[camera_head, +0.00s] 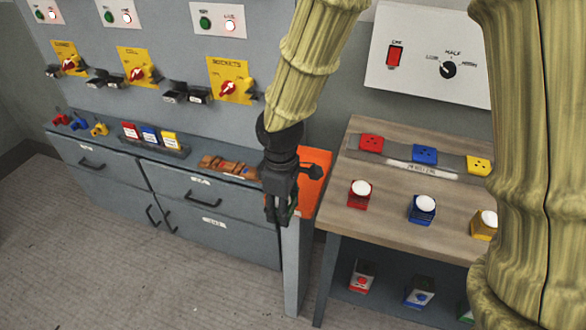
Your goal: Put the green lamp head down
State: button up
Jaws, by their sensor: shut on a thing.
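My gripper (279,216) points down in front of the orange top (314,187) of a narrow grey stand. On the wooden bench to the right stand a red lamp (360,199), a blue lamp (422,213) and a yellow lamp (483,229), each with a white dome.
Red (371,142), blue (425,155) and yellow (480,166) sockets line the bench's back. Boxes stand on the shelf below. My arm hides the bench's right side.

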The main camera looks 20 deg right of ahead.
jog(key=shift+w+d, duration=0.1)
jog(key=shift+w, duration=0.15)
jog(key=p, duration=0.4)
send_over(301, 182)
jog(key=shift+w+f, duration=0.1)
jog(key=shift+f, duration=0.6)
jog(key=shift+f+p, duration=0.6)
jog(key=shift+f, duration=1.1)
jog(key=shift+f, duration=0.15)
jog(key=o, duration=1.3)
notch_tip(301, 182, up, 12)
jog(key=b, duration=0.2)
jog(key=shift+b, duration=0.35)
